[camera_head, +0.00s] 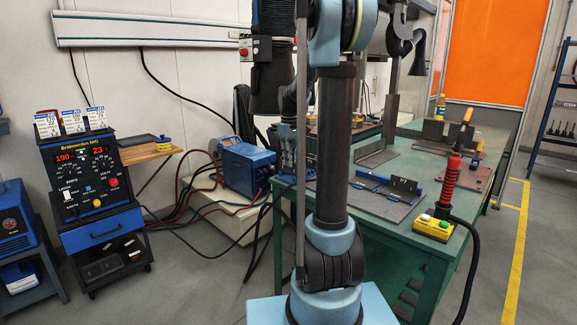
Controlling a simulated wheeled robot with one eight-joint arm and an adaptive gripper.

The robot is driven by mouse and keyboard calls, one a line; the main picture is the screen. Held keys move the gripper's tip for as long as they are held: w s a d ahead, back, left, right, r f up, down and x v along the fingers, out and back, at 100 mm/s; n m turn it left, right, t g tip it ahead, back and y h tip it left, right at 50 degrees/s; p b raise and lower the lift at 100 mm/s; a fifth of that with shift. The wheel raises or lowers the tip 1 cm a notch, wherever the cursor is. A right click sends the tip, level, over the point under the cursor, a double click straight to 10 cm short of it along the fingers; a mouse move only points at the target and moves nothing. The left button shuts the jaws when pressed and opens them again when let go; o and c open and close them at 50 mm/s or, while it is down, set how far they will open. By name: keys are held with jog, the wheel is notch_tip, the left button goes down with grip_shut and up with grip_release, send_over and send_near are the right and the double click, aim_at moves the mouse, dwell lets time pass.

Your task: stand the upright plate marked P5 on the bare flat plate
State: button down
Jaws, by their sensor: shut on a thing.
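My arm stands upright in the middle of the view and covers part of the bench. I cannot tell which plate is P5.
A yellow box (433,228) with buttons and a red-handled tool (448,185) sit at the green bench's (440,247) right edge. A reddish-brown plate (472,173) lies behind them. Smaller upright plates (433,130) stand farther back. A welding machine (92,180) and cables are left.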

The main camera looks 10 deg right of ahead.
jog(key=shift+r, duration=2.25)
